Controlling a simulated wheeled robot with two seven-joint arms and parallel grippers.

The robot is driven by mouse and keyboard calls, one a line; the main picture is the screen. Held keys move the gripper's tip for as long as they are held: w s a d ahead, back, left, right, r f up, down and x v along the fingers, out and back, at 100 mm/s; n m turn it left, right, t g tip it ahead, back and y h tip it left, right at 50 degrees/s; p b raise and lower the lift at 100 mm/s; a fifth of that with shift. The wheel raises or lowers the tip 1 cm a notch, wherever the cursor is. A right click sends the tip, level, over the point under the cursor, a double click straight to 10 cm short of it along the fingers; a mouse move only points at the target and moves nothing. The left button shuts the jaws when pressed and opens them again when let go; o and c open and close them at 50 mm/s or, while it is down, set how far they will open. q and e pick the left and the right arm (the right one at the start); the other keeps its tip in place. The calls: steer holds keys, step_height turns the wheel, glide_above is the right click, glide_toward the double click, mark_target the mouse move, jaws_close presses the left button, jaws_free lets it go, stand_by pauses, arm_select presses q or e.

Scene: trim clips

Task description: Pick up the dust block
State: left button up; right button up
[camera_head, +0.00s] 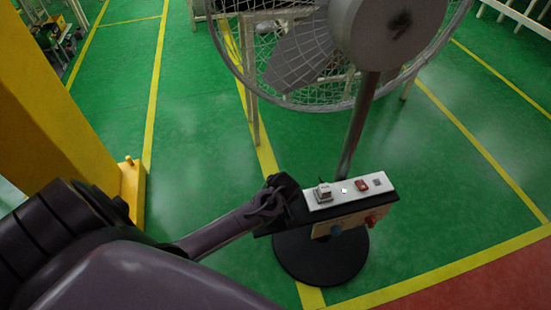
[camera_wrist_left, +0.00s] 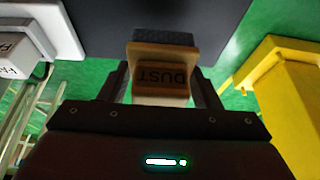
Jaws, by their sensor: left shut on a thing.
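The dust block (camera_wrist_left: 163,80) is tan with a dark upside-down "DUST" label and shows in the left wrist view. My left gripper (camera_wrist_left: 160,88) is shut on it, with one finger on each side. A dark ribbed part and a dark grey surface lie just beyond the block. In the head view, my left gripper (camera_head: 281,190) is at the left end of a white-topped panel (camera_head: 328,198), and the block cannot be made out there. My right gripper is in neither view.
A yellow post (camera_head: 60,110) is at left. Green floor lies between.

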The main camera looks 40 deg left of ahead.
arm_select(q)
step_height(320, 180, up, 17)
steer(key=shift+p, duration=0.35)
steer(key=o, duration=0.5)
steer(key=c, duration=0.3)
steer(key=shift+c, duration=0.3)
